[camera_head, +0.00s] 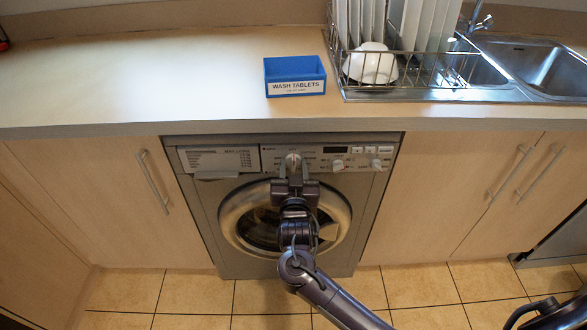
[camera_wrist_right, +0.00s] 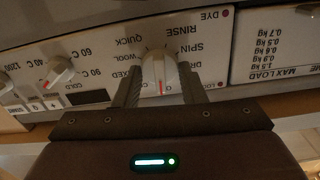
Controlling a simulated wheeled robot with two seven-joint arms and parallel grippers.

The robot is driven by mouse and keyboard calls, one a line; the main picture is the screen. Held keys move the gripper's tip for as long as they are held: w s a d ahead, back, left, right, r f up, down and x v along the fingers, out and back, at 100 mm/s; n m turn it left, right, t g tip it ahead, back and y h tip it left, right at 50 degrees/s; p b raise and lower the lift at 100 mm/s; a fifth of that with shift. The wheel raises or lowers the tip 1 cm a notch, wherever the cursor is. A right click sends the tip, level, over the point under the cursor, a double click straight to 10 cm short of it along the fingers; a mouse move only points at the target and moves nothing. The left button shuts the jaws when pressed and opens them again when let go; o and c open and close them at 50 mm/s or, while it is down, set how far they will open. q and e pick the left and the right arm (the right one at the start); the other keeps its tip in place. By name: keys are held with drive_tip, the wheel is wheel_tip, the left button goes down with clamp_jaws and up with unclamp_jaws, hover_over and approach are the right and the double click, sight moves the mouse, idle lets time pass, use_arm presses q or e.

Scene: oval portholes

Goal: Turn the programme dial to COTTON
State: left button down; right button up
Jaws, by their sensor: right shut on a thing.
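The programme dial (camera_head: 293,160) is a pale round knob on the washing machine's front panel. In the right wrist view, which is upside down, the dial (camera_wrist_right: 154,66) sits between the two dark fingers of my right gripper (camera_wrist_right: 159,84), shut on it. The dial's red line points to the bottom of that view. Labels such as RINSE, SPIN, QUICK and WOOL stand around it. The COTTON label cannot be read; the gripper hides part of the panel. The right gripper (camera_head: 293,178) also shows in the head view.
The washing machine (camera_head: 205,222) stands under the worktop (camera_head: 150,85) between wooden cupboards. Two smaller knobs (camera_head: 338,164) sit right of the dial. A blue WASH TABLETS box (camera_head: 295,76), a dish rack (camera_head: 430,82) and a sink (camera_head: 545,68) are above. Tiled floor lies below.

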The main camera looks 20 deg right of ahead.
drive_tip(key=shift+f+m, duration=0.1)
drive_tip(key=shift+m, duration=1.1)
drive_tip(key=m+b, duration=0.1)
drive_tip(key=m, duration=0.2)
use_arm(q)
drive_tip(key=shift+w+d+r, duration=0.1)
drive_tip(key=shift+w+r, duration=0.4)
drive_tip(key=shift+w, duration=0.2)
drive_tip(key=shift+w+d+r, duration=0.1)
drive_tip(key=shift+w+r, duration=0.35)
drive_tip(key=shift+w, duration=0.25)
use_arm(e)
drive_tip(key=shift+m, duration=1.1)
use_arm(q)
drive_tip(key=shift+s, duration=0.2)
use_arm(e)
drive_tip(key=o, duration=1)
use_arm(q)
drive_tip(key=shift+d, duration=0.1)
